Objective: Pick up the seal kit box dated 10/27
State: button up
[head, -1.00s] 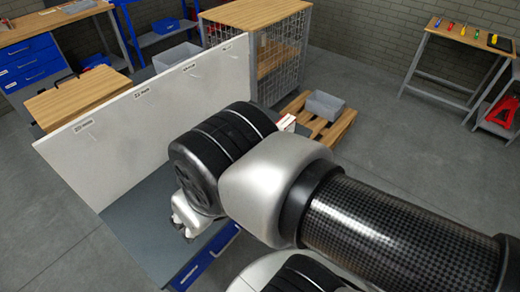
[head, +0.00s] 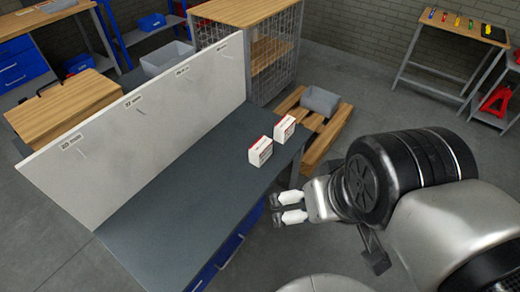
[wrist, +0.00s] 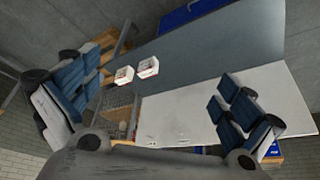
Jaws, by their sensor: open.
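Two white and red boxes stand on the dark grey bench top (head: 190,195) near its right end. The nearer box (head: 261,151) is at the left and the farther box (head: 285,129) is at the right, a small gap apart. Their printing is too small to read, so I cannot tell which is dated 10/27. Both also show in the wrist view, one box (wrist: 148,67) beside the other box (wrist: 124,75), between my spread fingers but farther off. My gripper (head: 277,208) is open and empty, off the bench's front edge, apart from both boxes.
A white back panel (head: 150,108) with labelled hooks runs along the bench's rear. A wire cage cabinet (head: 272,55) stands beyond it. A pallet (head: 318,130) with a grey bin (head: 320,101) lies past the bench's right end. The left bench top is clear.

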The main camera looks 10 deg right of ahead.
aim_at(261, 151)
jog(key=i+l+u, duration=0.3)
jog(key=i+l, duration=0.25)
jog(key=i+l+u, duration=0.35)
jog(key=l, duration=0.35)
jog(key=i+l+u, duration=0.15)
jog(key=i+l, duration=0.2)
jog(key=i+l+u, duration=0.15)
jog(key=l, duration=0.3)
